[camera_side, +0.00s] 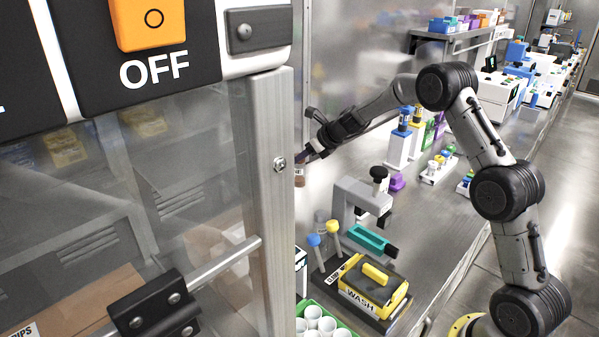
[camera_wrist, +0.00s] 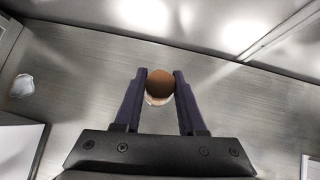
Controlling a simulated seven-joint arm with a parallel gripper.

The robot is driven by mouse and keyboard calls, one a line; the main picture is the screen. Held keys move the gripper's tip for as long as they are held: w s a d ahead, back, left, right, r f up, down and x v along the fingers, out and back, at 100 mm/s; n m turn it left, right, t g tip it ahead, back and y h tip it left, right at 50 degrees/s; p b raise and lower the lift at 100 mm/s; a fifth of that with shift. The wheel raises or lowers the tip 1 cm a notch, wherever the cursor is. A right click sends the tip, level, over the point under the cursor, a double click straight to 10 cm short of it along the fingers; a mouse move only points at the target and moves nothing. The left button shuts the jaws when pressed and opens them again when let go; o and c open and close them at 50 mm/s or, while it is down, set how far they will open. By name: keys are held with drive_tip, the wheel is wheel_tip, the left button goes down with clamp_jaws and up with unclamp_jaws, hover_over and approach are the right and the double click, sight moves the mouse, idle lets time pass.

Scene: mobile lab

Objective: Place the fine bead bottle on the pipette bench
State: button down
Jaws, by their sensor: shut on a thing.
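The fine bead bottle (camera_side: 299,180) is a small brownish bottle with a pale label, held below my gripper (camera_side: 308,157) near the steel wall in the side view. In the wrist view its round brown top (camera_wrist: 160,84) sits between the two dark fingers of my gripper (camera_wrist: 160,75), which are shut on it. The bottle looks upright and above the steel bench (camera_side: 425,215). Its lower part is partly cut off by a metal frame post in the side view, so I cannot tell its exact height.
A microscope-like stand (camera_side: 358,200), a yellow WASH box (camera_side: 372,285) and tubes with blue and yellow caps (camera_side: 323,243) stand in front. White racks (camera_side: 398,150) and a purple item (camera_side: 397,182) stand behind. In the wrist view, a crumpled pale item (camera_wrist: 22,85) lies left on bare metal.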

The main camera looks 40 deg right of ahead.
wheel_tip(320, 180, up, 2)
drive_tip(key=shift+r, duration=0.15)
drive_tip(key=shift+s+a+r, duration=0.1)
drive_tip(key=shift+s+r, duration=0.15)
drive_tip(key=shift+r, duration=0.2)
drive_tip(key=s+a+r+n+g+y, duration=0.1)
drive_tip(key=s+a+r+n+y, duration=0.15)
drive_tip(key=s, duration=0.65)
drive_tip(key=s+a+r+n+g+y, duration=0.2)
drive_tip(key=s+a+r+n, duration=0.15)
drive_tip(key=s, duration=0.45)
drive_tip(key=s+a+r+n+g+y, duration=0.1)
drive_tip(key=s+a+r+n+y, duration=0.2)
drive_tip(key=s, duration=0.6)
drive_tip(key=s+d+f+m+t+h, duration=0.1)
drive_tip(key=s+d+f+m+h, duration=0.3)
drive_tip(key=s+f+m+h, duration=0.35)
drive_tip(key=s+d+f+m+t+h, duration=0.2)
drive_tip(key=s+d+f+m+h, duration=0.2)
drive_tip(key=s+m+h, duration=0.45)
drive_tip(key=shift+m+y, duration=0.85)
drive_tip(key=shift+m, duration=0.05)
drive_tip(key=shift+f, duration=4)
